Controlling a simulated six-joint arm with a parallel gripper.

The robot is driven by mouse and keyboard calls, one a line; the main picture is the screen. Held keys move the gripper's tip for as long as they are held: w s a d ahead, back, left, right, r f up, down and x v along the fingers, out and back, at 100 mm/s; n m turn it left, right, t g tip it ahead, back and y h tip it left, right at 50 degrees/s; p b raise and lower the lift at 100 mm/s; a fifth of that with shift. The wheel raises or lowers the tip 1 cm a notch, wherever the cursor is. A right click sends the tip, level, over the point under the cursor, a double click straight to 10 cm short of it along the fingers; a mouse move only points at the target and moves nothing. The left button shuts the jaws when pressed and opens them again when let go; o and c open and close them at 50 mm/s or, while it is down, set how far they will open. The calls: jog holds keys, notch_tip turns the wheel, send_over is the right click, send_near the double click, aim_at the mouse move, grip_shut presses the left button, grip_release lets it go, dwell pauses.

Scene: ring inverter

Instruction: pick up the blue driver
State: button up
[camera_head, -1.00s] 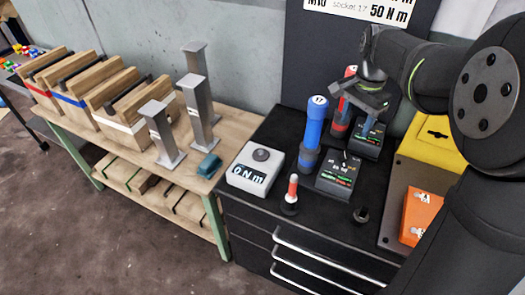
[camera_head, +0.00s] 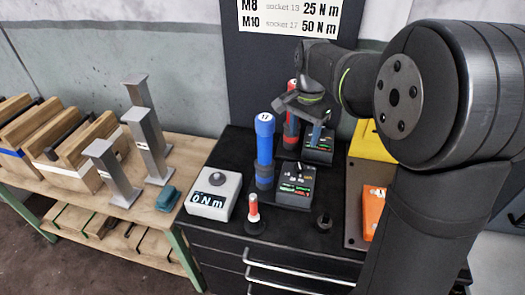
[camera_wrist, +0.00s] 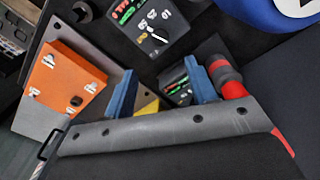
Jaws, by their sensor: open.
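The blue driver (camera_head: 265,150), its top marked 17, stands upright on the black cabinet top. Its blue top (camera_wrist: 262,14) shows cut off at the upper right of the wrist view. My gripper (camera_head: 299,118) is open and empty, behind and to the right of the blue driver in the head view, apart from it. In the wrist view my gripper (camera_wrist: 160,68) shows two blue fingers spread wide. A red driver (camera_head: 291,122) stands close beside my gripper, partly hidden by it; its red and grey body (camera_wrist: 229,80) lies just right of the right finger in the wrist view.
Two black dial boxes (camera_head: 296,186) (camera_head: 319,146) stand near the drivers. A 0 Nm tester (camera_head: 213,196), a small red-and-white tool (camera_head: 254,213) and a black socket (camera_head: 323,221) are in front. An orange box (camera_head: 373,211) and a yellow box (camera_head: 368,142) are at right.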

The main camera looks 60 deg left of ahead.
jog(key=shift+o, duration=0.2)
jog(key=shift+o, duration=1)
